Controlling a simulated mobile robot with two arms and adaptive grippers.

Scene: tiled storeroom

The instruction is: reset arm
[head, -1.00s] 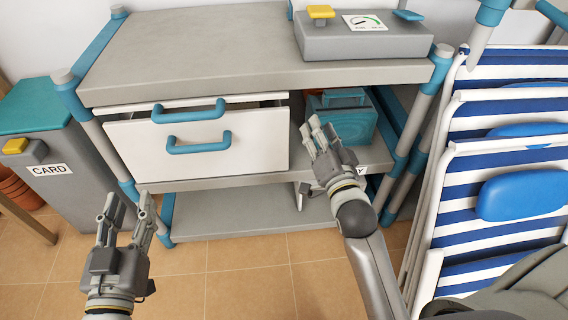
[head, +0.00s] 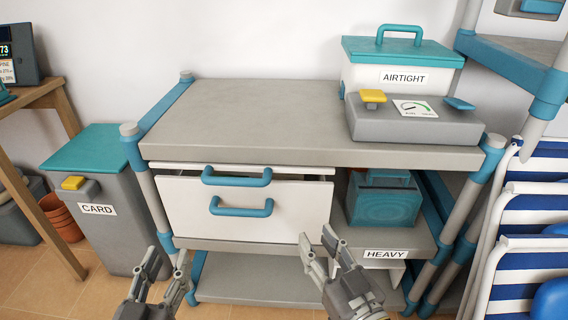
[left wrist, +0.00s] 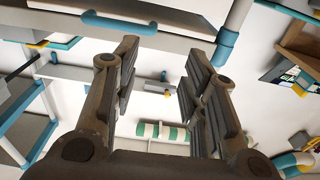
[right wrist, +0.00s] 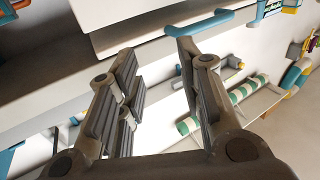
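My left gripper (head: 158,276) is low in the head view, in front of the left end of the shelf unit. Its fingers are apart with nothing between them, as the left wrist view (left wrist: 158,85) also shows. My right gripper (head: 326,254) is in front of the white drawers. Its fingers are apart and empty in the right wrist view (right wrist: 160,85). Neither gripper visibly holds anything.
A grey CARD bin (head: 105,240) stands left, striped folding chairs (head: 530,215) right. The tabletop's left is bare.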

